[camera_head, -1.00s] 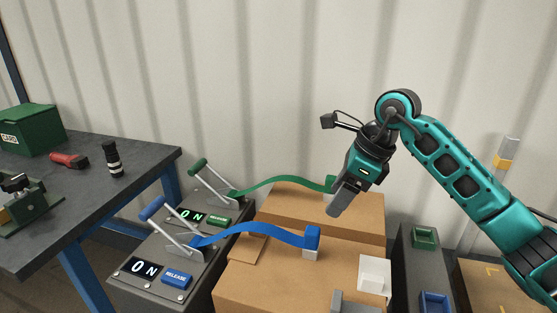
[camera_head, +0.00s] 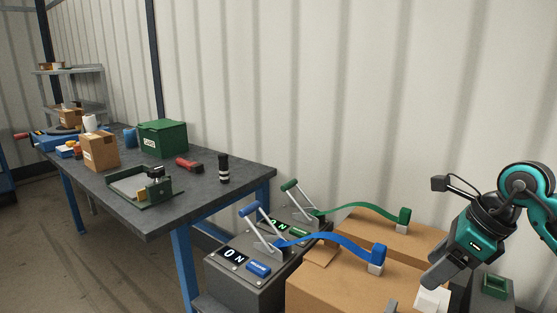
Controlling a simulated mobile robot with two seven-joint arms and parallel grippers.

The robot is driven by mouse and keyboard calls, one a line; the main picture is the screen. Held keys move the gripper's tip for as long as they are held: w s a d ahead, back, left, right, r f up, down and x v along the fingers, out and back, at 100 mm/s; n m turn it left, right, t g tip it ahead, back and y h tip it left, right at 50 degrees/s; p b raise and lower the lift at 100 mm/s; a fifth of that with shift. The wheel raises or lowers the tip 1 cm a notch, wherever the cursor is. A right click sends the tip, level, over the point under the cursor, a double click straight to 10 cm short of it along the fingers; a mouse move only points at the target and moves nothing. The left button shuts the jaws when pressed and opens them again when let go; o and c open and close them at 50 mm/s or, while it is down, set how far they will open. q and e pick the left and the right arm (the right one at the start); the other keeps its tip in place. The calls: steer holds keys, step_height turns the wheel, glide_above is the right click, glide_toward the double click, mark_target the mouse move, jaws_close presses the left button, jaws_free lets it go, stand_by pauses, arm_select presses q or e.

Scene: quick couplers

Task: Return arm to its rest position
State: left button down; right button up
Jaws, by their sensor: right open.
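The green hose (camera_head: 362,210) runs from the green-levered unit to a green coupler (camera_head: 404,216) on the rear block. The blue hose (camera_head: 330,237) runs to a blue coupler (camera_head: 379,253) on the front block. The gripper is to the right of both couplers and apart from them. Both displays read ON. My left gripper is not in view.
A dark workbench (camera_head: 120,200) stands at the left with a green box (camera_head: 163,138), a cardboard box (camera_head: 99,151), a red tool (camera_head: 189,164) and a black-and-white cylinder (camera_head: 223,169). A green socket (camera_head: 495,286) is at the right. The air above the bench is clear.

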steer(key=s+a+r+m+t+y+p, duration=0.1)
steer(key=s+a+m+t+y+p, duration=0.25)
steer(key=a+m+y, duration=0.95)
step_height(320, 180, down, 10)
steer(key=s+d+m+t+h, duration=0.1)
steer(key=d+m+t+h, duration=0.1)
steer(key=m+t+h, duration=1.4)
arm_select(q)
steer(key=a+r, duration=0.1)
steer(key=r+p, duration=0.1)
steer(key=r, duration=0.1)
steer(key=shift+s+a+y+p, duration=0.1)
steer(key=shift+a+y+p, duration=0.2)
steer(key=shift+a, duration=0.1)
arm_select(e)
steer(key=s+d+f+m+g, duration=0.1)
steer(key=s+f+m+g, duration=1)
steer(key=f+m, duration=0.3)
steer(key=shift+s+m+y, duration=0.4)
steer(key=shift+s+m, duration=0.1)
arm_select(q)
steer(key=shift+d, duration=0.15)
arm_select(e)
steer(key=shift+g, duration=0.25)
